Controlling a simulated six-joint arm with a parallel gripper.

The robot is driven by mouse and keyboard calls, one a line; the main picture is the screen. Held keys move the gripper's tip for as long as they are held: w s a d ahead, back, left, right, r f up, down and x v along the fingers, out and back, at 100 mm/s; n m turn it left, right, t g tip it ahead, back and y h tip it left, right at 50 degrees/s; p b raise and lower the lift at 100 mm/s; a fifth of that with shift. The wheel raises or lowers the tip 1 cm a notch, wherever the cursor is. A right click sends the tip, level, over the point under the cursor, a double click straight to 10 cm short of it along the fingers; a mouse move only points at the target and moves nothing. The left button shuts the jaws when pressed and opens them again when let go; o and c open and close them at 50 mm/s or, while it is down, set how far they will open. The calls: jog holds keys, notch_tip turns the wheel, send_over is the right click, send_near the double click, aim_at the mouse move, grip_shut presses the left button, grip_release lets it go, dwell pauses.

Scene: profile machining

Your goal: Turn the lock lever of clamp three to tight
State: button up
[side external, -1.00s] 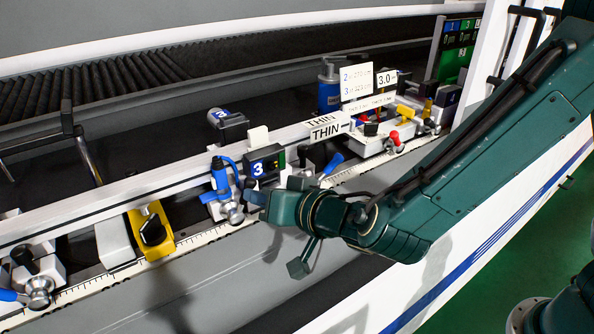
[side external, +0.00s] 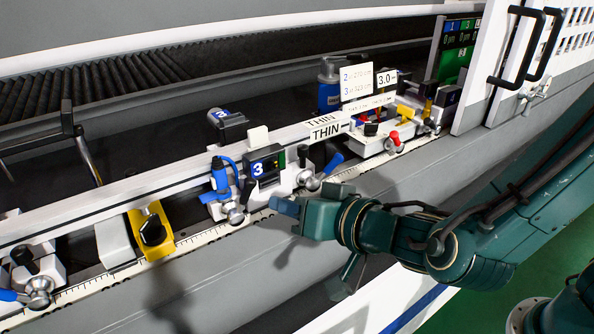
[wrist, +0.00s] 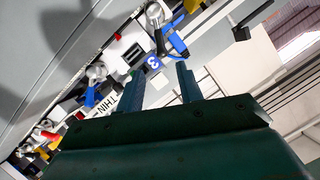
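Clamp three shows in the side view, with a black display box (side external: 263,167) marked 3 on a white body. Its lock lever (side external: 332,164) has a blue handle that slants up and right from a round silver hub (side external: 310,181). In the wrist view the blue handle (wrist: 90,97) and hub lie left of my fingers. My gripper (side external: 284,206) is in front of and below the clamp, apart from it. In the wrist view its two fingers (wrist: 160,72) are spread with nothing between them. The blue label 3 (wrist: 153,62) shows beyond the fingertips.
A blue fitting (side external: 220,178) with a cable and silver ball stands left of the display. A yellow block (side external: 152,230) is on the rail farther left. A red-knobbed unit (side external: 393,138) stands to the right. A scale strip (side external: 195,240) runs along the rail's front edge.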

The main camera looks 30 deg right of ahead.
aim_at(243, 198)
jog(key=w+f+g, duration=0.1)
jog(key=w+d+m+g, duration=0.1)
jog(key=w, duration=0.1)
jog(key=w+f+m+g, duration=0.1)
jog(key=g, duration=0.1)
jog(key=shift+w+d+f+h, duration=0.15)
jog(key=shift+w+f+h, duration=0.15)
jog(key=shift+w+h, duration=0.1)
jog(key=shift+w+r+g, duration=0.1)
jog(key=shift+w+g, duration=0.2)
jog(key=shift+g, duration=0.2)
notch_tip(243, 198, up, 8)
jog(key=w+d+n+g+y, duration=0.1)
jog(key=w+n+g+y, duration=0.1)
jog(key=n+g+y, duration=0.1)
jog(key=shift+w+d+f+n+g, duration=0.15)
jog(key=shift+w+f+n+g, duration=0.1)
jog(key=shift+n+g, duration=0.45)
jog(key=shift+f, duration=0.1)
jog(key=x, duration=1.3)
jog(key=shift+w+a+f, duration=0.1)
jog(key=shift+w+a, duration=0.15)
jog(key=shift+a, duration=0.1)
